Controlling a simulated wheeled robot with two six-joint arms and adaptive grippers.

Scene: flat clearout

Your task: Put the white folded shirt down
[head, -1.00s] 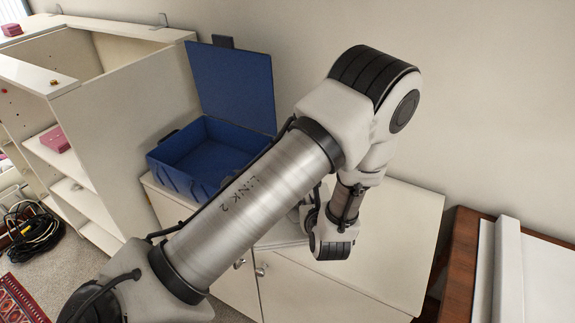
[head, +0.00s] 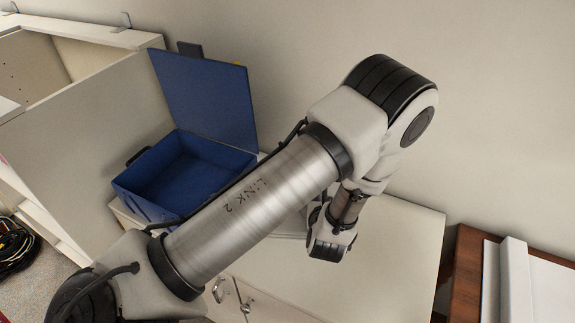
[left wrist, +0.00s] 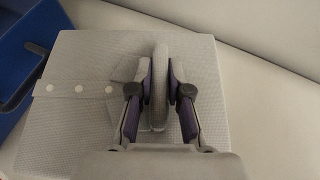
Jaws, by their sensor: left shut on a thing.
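The white folded shirt (left wrist: 80,125) fills much of the left wrist view, flat side up, with a button strip on its left half. My left gripper (left wrist: 159,82) is shut on a raised fold at the shirt's middle, one purple-padded finger on each side. In the head view my left arm crosses the picture and hides most of the gripper and shirt. Below it is the pale cabinet top (head: 385,265). I cannot tell whether the shirt touches that top. My right gripper is not in view.
An open blue box (head: 150,205) with its lid raised stands left on the cabinet; its edge shows in the left wrist view (left wrist: 22,60). A pale shelf unit (head: 95,120) is further left. A dark wooden table (head: 468,270) is at right. The cabinet top's right part is clear.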

